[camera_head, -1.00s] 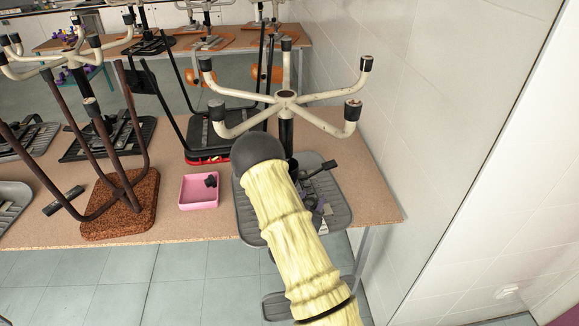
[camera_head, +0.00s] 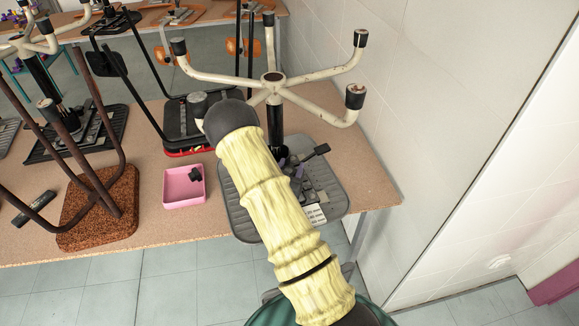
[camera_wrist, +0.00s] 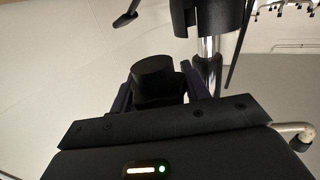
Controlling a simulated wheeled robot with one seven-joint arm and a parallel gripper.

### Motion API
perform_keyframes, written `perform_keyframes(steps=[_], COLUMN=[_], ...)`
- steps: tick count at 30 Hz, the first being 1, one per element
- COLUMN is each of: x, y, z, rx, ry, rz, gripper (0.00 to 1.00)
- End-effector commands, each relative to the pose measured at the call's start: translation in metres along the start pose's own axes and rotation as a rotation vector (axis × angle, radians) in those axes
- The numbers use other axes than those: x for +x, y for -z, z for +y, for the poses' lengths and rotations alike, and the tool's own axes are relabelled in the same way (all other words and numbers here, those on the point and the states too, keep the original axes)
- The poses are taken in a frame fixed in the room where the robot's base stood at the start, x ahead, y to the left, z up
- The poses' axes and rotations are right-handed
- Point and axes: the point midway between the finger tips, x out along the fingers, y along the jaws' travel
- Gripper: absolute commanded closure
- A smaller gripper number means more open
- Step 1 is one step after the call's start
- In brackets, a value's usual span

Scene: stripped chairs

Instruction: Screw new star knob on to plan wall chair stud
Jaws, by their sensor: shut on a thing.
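The wall chair is upside down on the table, its grey seat (camera_head: 236,213) underneath and its cream five-legged base (camera_head: 273,79) up, close to the tiled wall. My gripper (camera_wrist: 157,76) is shut on a black knob (camera_wrist: 154,68), seen between the two dark purple fingers in the wrist view. The chair's chrome column (camera_wrist: 208,55) stands just right of the knob there. In the head view my sleeved arm hides most of the gripper, which is low at the chair's mechanism. The stud cannot be made out.
A pink tray (camera_head: 170,203) with a small dark piece (camera_head: 195,174) in it lies left of the chair on the table (camera_head: 160,225). A brown speckled seat (camera_head: 100,225) with tube legs stands farther left. The wall (camera_head: 430,110) bounds the right side.

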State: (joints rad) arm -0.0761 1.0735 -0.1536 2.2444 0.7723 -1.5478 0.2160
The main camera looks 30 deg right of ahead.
Motion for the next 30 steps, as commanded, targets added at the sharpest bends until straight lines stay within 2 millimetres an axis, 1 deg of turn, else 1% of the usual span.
perform_keyframes(steps=[6, 24, 30], x=[-0.001, 0.002, 0.002], y=[-0.003, -0.051, -0.058], z=[0.000, 0.000, 0.000], rx=[0.000, -0.001, -0.001], ry=[0.015, 0.013, 0.013], rz=[-0.001, -0.001, 0.000], gripper=[0.76, 0.76, 0.76])
